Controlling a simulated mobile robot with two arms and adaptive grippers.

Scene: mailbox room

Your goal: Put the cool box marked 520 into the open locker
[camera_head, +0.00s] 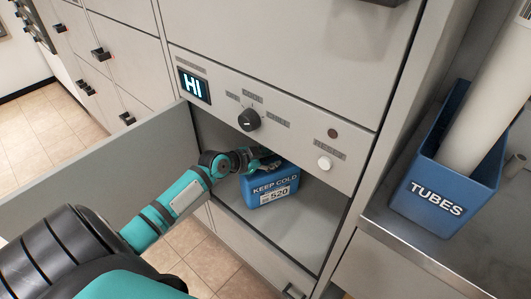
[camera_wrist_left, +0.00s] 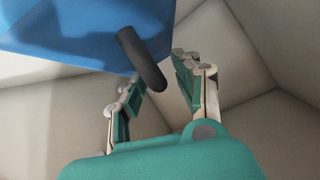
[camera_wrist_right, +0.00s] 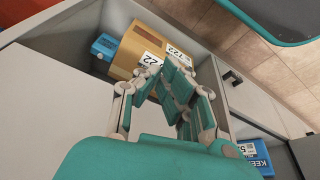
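The blue cool box (camera_head: 272,188) reads "KEEP COLD" and "520". It stands upright on the floor of the open locker (camera_head: 310,232). It also shows in the left wrist view (camera_wrist_left: 70,30) and at the right of the right wrist view (camera_wrist_right: 257,158). My left gripper (camera_head: 262,160) is inside the locker at the top of the box. In the left wrist view my left gripper (camera_wrist_left: 160,80) has its fingers apart, with the box's dark handle (camera_wrist_left: 142,58) close to them; I cannot tell whether they touch. My right gripper (camera_wrist_right: 165,75) is open and empty, outside the head view.
The locker door (camera_head: 120,165) stands open on the left. Above the opening is a panel with a lit "HI" display (camera_head: 194,85), a black knob (camera_head: 249,120) and a white button (camera_head: 324,163). A blue "TUBES" bin (camera_head: 440,195) stands on the right counter. A cardboard box (camera_wrist_right: 150,50) shows in the right wrist view.

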